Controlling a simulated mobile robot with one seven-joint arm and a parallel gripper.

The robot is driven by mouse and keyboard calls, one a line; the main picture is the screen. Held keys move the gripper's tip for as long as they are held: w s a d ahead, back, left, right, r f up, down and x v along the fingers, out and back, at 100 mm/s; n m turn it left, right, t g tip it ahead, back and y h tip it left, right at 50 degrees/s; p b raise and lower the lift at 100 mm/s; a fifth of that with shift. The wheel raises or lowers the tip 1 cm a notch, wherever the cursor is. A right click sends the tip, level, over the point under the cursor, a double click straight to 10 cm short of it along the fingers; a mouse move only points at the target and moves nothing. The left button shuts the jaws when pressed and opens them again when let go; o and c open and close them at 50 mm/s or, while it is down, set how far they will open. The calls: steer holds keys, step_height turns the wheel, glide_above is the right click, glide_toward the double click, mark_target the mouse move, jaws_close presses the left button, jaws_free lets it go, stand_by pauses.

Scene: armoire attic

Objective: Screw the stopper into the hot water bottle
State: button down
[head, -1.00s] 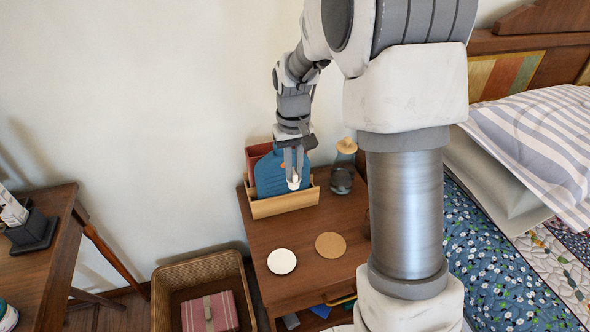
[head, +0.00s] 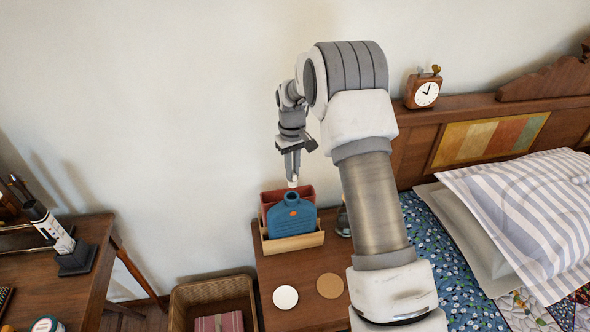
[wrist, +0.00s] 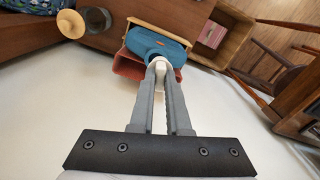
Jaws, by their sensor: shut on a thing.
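The blue hot water bottle (head: 292,217) stands upright in a wooden holder (head: 292,244) on the bedside table, its neck pointing up. A reddish item (head: 270,197) stands behind it. My gripper (head: 292,180) is above the bottle's neck, fingers pointing down, shut on a small white stopper (head: 292,184). The head view shows a small gap between the stopper and the neck. In the wrist view the white stopper (wrist: 160,65) sits between the fingertips, in front of the blue bottle (wrist: 158,44); the bottle's opening is not clearly seen there.
A glass jar (head: 343,220) stands right of the holder, partly behind my arm. A white disc (head: 285,298) and a tan disc (head: 330,286) lie on the table (head: 309,313). A wicker basket (head: 188,299) is at lower left. The bed is at right. The wall behind is bare.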

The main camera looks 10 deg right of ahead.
mark_target(291, 184)
steer(key=shift+w+r+p, duration=0.65)
steer(key=shift+p, duration=0.2)
steer(key=shift+w+n+p, duration=0.3)
steer(key=shift+w+p, duration=0.05)
steer(key=shift+f+b, duration=1.45)
steer(key=shift+f, duration=1.35)
steer(key=shift+f, duration=0.15)
steer(key=shift+f+b, duration=0.25)
steer(key=shift+b, duration=0.15)
steer(key=shift+f+b, duration=1.3)
steer(key=shift+f, duration=0.45)
steer(key=shift+r, duration=0.45)
stand_by(1.2)
